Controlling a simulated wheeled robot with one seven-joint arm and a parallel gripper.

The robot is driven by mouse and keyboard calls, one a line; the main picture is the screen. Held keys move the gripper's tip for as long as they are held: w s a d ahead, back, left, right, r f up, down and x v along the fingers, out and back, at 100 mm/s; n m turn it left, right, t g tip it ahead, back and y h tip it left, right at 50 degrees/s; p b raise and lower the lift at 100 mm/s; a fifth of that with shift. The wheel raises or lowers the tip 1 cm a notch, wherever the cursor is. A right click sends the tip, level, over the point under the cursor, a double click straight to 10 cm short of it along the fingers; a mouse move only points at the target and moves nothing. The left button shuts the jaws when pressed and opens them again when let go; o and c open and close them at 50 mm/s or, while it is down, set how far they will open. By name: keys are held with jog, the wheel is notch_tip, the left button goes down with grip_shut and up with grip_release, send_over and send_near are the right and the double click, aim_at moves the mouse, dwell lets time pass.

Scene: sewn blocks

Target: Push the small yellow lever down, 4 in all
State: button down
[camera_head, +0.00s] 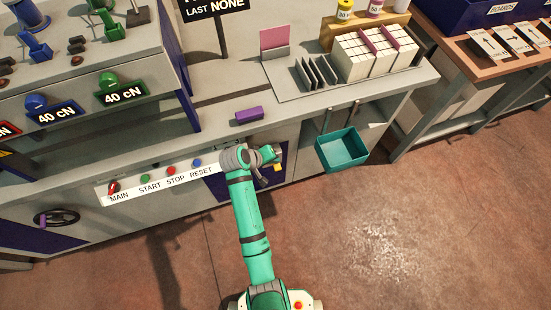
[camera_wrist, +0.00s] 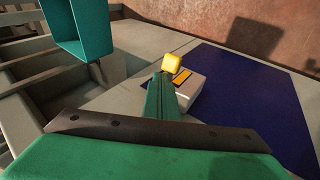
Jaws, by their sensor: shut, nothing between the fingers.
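The small yellow lever (camera_wrist: 172,63) shows in the wrist view, with its yellow tip just beyond my fingertips. It sits at a pale box (camera_wrist: 187,88) with an orange strip, beside a dark blue panel (camera_wrist: 250,95). In the head view the yellow lever (camera_head: 278,167) is at the machine's front, right at the end of my arm. My gripper (camera_wrist: 164,82) is shut and empty, its fingers close to the lever and partly covering the box. I cannot tell whether the fingers touch the lever. In the head view my gripper (camera_head: 271,155) is small and partly hidden by my wrist.
A teal bin (camera_head: 342,150) hangs on the machine front to the right; it also shows at upper left in the wrist view (camera_wrist: 80,30). A label strip (camera_head: 160,182) with coloured buttons lies to the left. A purple block (camera_head: 249,116) sits on the bench edge above.

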jog(key=shift+s+d+f, duration=0.1)
jog(key=shift+f, duration=0.1)
dwell(0.5)
jog(key=shift+r, duration=0.1)
jog(key=shift+w+a+r, duration=0.1)
jog(key=shift+w+r, duration=0.2)
jog(key=shift+r, duration=0.65)
jog(key=shift+w+a+r, duration=0.1)
jog(key=shift+w+r, duration=0.15)
jog(key=shift+r, duration=0.65)
jog(key=shift+r, duration=0.1)
jog(key=r, duration=0.1)
jog(key=w+r, duration=0.1)
jog(key=r, duration=0.2)
jog(key=shift+w+a+r, duration=0.25)
jog(key=shift+r, duration=0.05)
